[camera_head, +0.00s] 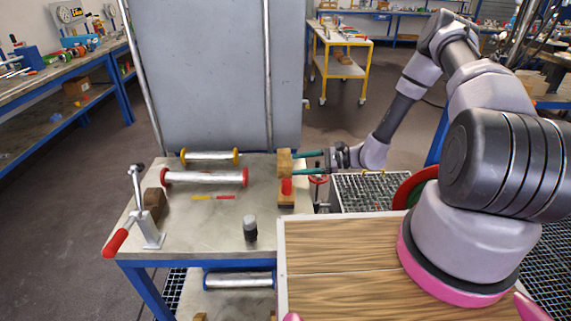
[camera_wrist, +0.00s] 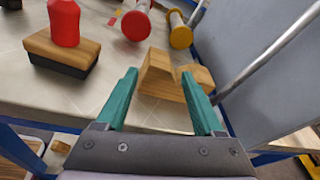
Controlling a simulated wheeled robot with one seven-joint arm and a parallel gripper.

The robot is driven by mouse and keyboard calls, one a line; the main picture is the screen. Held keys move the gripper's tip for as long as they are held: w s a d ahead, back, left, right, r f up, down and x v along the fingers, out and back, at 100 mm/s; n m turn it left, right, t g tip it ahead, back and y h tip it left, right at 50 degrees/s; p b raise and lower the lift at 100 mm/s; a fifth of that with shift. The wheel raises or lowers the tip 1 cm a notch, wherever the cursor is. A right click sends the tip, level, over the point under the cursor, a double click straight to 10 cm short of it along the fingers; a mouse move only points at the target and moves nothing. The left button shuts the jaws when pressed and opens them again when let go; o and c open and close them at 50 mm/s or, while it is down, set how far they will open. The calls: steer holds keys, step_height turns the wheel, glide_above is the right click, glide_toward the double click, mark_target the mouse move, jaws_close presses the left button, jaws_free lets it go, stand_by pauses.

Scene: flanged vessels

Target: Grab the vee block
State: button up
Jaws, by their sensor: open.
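The vee block (camera_head: 284,165) is a light wooden block with a notch in its top, near the right edge of the metal-topped table. In the wrist view the vee block (camera_wrist: 160,82) sits ahead of my gripper, with its notched side up. My gripper (camera_head: 297,163) reaches in from the right with its green fingers spread. In the wrist view my gripper (camera_wrist: 159,73) has its fingertips on either side of the block's near part. I cannot tell whether either finger touches it. The jaws are not closed on it.
A red-handled wooden block with a dark base (camera_wrist: 62,50) stands close beside the vee block. A red-flanged cylinder (camera_head: 205,178) and a yellow-flanged cylinder (camera_head: 210,156) lie left. A grey panel (camera_head: 215,75) rises behind. A dark, grey-topped cylinder (camera_head: 250,230) stands in front.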

mark_target(284, 166)
steer(key=x, duration=0.6)
steer(key=shift+s, duration=0.15)
steer(key=shift+c, duration=0.2)
steer(key=c, duration=1)
steer(key=shift+c, duration=0.2)
